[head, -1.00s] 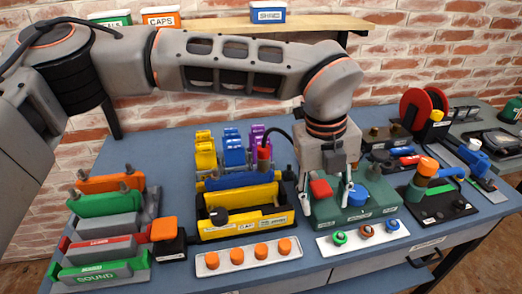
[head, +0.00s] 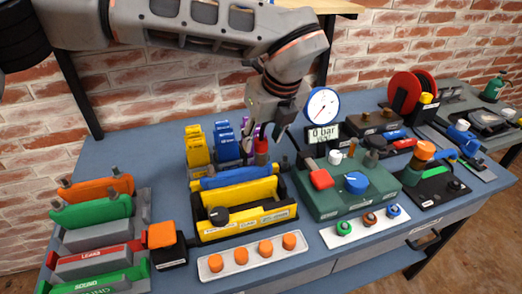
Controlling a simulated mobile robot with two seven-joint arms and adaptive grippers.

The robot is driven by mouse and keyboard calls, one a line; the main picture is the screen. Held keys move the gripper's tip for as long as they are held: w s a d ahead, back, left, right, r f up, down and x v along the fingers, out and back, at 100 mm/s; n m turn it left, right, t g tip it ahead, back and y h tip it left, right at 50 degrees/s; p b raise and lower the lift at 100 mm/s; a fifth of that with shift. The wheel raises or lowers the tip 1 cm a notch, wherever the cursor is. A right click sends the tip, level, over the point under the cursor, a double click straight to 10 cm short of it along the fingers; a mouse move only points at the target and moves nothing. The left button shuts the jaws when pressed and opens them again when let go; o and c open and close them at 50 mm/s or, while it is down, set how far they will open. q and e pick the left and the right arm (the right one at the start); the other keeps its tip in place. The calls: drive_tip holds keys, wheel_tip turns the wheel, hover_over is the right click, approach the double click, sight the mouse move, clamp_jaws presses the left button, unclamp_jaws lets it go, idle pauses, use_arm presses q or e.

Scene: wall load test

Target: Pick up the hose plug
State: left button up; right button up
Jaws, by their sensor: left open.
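The hose plug, which I take to be the small red upright cylinder (head: 262,147), stands behind the yellow and blue fixture, beside the purple blocks. My left gripper (head: 262,138) is open and points down at the red plug, with its fingers around or just in front of its upper part. I cannot tell whether they touch it. The hose at the plug is mostly hidden by the gripper. My right gripper is not in view.
Yellow blocks (head: 197,147) and blue blocks (head: 226,142) stand left of the plug. The green test unit (head: 335,198) with a gauge (head: 323,104) is to the right. The yellow clamp fixture (head: 240,196) is in front. The table (head: 130,150) is bare at back left.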

sight(262, 141)
use_arm(q)
drive_tip(key=x, duration=0.3)
drive_tip(key=shift+f, duration=0.15)
drive_tip(key=c, duration=1.1)
clamp_jaws()
wheel_tip(262, 141, up, 20)
drive_tip(key=p, duration=0.1)
drive_tip(key=shift+p, duration=0.35)
